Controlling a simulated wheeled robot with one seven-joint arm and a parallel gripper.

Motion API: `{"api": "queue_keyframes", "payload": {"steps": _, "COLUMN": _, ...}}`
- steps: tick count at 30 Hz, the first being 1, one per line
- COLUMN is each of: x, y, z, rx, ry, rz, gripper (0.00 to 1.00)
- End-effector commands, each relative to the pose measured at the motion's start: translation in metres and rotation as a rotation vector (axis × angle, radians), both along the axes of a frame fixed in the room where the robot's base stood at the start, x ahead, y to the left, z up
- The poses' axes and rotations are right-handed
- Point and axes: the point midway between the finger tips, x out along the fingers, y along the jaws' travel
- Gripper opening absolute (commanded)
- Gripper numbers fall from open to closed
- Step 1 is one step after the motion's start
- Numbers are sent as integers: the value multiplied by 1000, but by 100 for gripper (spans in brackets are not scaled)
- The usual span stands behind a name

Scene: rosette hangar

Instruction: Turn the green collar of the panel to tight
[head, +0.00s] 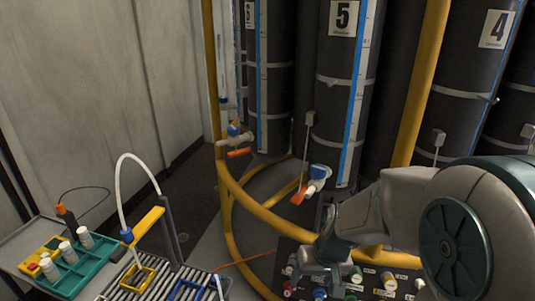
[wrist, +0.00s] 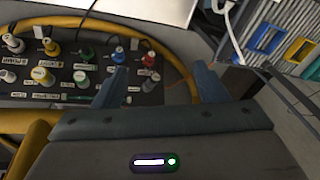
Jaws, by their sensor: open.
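The dark panel (head: 335,261) stands at the lower right of the head view, with several coloured collars on it. The green collar (head: 355,274) is in its row between blue and yellow ones. In the wrist view the green collar (wrist: 86,54) lies left of my left finger, outside the jaws. Whether it is tight or loose I cannot tell. In the wrist view the red collar (wrist: 149,59) shows between the fingers. In the head view my gripper (head: 318,280) hangs over the panel's left part.
Yellow pipes (head: 258,212) curve behind and beside the panel. Dark numbered cylinders (head: 338,85) stand behind. A roller rack (head: 160,285) with blue and yellow frames is at left, beside a teal tray (head: 70,262) of white bottles. Other collars stand close around the green one.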

Motion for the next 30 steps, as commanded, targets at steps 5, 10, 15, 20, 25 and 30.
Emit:
{"api": "queue_keyframes", "payload": {"steps": 5, "x": -33, "y": -11, "z": 66, "rx": -8, "ry": -33, "rz": -15, "gripper": 66}}
{"api": "queue_keyframes", "payload": {"steps": 10, "x": -66, "y": -25, "z": 110, "rx": -65, "ry": -59, "rz": -46, "gripper": 66}}
{"api": "queue_keyframes", "payload": {"steps": 15, "x": -91, "y": -37, "z": 134, "rx": -130, "ry": -79, "rz": -81, "gripper": 66}}
{"api": "queue_keyframes", "payload": {"steps": 20, "x": -101, "y": -43, "z": 142, "rx": -159, "ry": -85, "rz": -98, "gripper": 66}}
{"api": "queue_keyframes", "payload": {"steps": 25, "x": -102, "y": -43, "z": 142, "rx": -162, "ry": -84, "rz": -100, "gripper": 66}}
{"api": "queue_keyframes", "payload": {"steps": 30, "x": -102, "y": -43, "z": 142, "rx": -162, "ry": -84, "rz": -100, "gripper": 66}}
